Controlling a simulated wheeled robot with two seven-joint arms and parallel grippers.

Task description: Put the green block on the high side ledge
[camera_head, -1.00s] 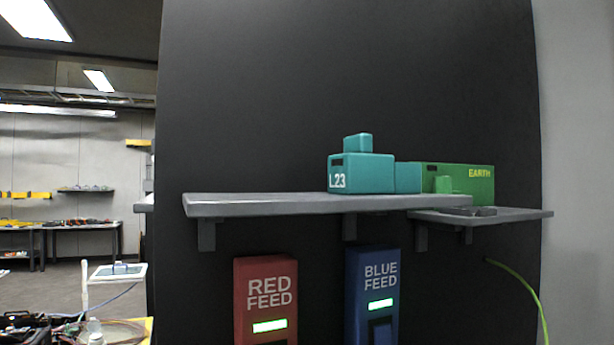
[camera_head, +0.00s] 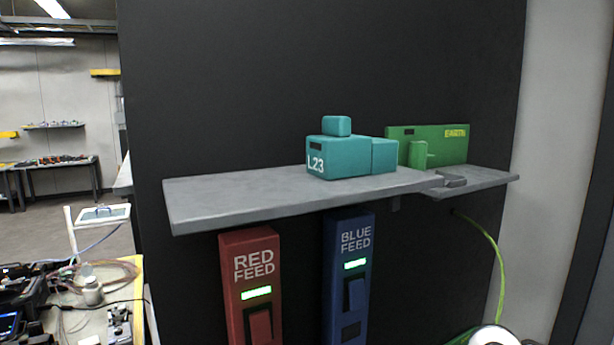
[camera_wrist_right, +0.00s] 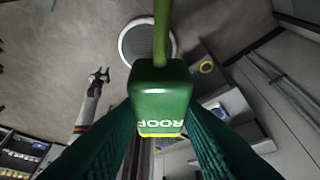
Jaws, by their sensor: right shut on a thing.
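A green block (camera_wrist_right: 160,95) with white letters, upside down and reading roughly ROOF, and a yellow edge fills the middle of the right wrist view. My right gripper (camera_wrist_right: 163,132) is shut on it with dark green fingers on both sides. A green cable (camera_wrist_right: 162,35) runs from its far end.
The long grey shelf (camera_head: 235,190) holds a teal L23 block (camera_head: 345,157). A green EARTH block (camera_head: 440,146) stands behind the ledge piece. Red (camera_head: 250,285) and blue (camera_head: 348,280) feed units are below. The ledge's right part is clear.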

